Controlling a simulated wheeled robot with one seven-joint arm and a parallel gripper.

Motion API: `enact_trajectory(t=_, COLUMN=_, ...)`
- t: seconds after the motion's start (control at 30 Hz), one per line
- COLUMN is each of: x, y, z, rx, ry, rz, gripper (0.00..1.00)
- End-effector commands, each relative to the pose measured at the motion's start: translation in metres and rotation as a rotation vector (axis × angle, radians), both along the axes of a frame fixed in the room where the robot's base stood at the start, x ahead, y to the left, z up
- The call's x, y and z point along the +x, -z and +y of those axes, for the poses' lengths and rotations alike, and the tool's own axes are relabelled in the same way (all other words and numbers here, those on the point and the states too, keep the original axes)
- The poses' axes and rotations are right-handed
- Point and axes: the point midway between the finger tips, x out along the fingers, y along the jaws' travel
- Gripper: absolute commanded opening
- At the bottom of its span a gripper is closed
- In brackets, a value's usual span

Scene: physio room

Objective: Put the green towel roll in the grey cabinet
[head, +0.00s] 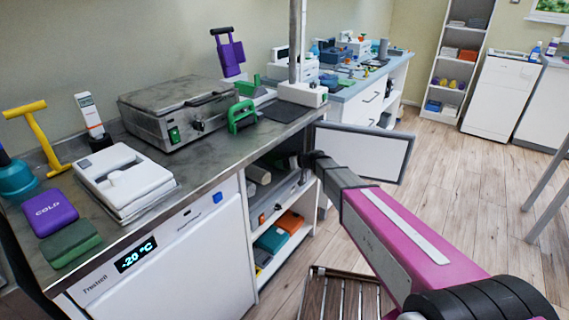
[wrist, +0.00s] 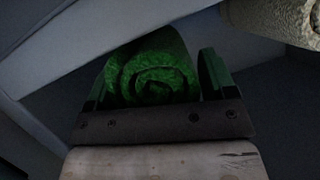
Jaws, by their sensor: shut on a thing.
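The green towel roll (wrist: 152,78) shows end-on in the wrist view, its spiral facing me. My gripper (wrist: 155,88) is shut on it, with one dark green finger on each side. In the head view my pink arm reaches to the open cabinet (head: 283,208) under the counter, and its end and the roll are hidden there. The cabinet's grey-white door (head: 368,148) stands open to the right. The wrist view shows dim, shadowed panels around the roll; I cannot tell whether the roll touches any of them.
A pale rolled towel (wrist: 285,18) is close at the upper right in the wrist view. Orange (head: 289,221) and teal (head: 271,239) items lie on the lower shelf. A slatted wooden stool (head: 340,295) stands on the floor in front. The counter (head: 215,150) overhangs the cabinet.

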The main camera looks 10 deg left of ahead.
Motion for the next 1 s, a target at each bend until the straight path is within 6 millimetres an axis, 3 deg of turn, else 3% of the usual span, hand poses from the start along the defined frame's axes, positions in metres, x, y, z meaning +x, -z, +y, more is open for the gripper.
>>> enact_trajectory(t=0.1, x=0.000, y=0.001, z=0.000, rx=0.000, ry=0.000, rz=0.001, gripper=0.52)
enact_trajectory(t=0.13, x=0.000, y=0.001, z=0.000, rx=0.000, ry=0.000, rz=0.000, gripper=0.87)
enact_trajectory(t=0.17, x=0.000, y=0.001, z=0.000, rx=0.000, ry=0.000, rz=0.000, gripper=0.97)
enact_trajectory(t=0.2, x=0.000, y=0.001, z=0.000, rx=0.000, ry=0.000, rz=0.000, gripper=1.00)
enact_trajectory(t=0.57, x=-0.004, y=-0.004, z=-0.009, rx=0.000, ry=0.001, rz=0.000, gripper=1.00)
enact_trajectory(t=1.0, x=-0.026, y=-0.035, z=-0.082, rx=0.000, ry=0.002, rz=0.000, gripper=1.00)
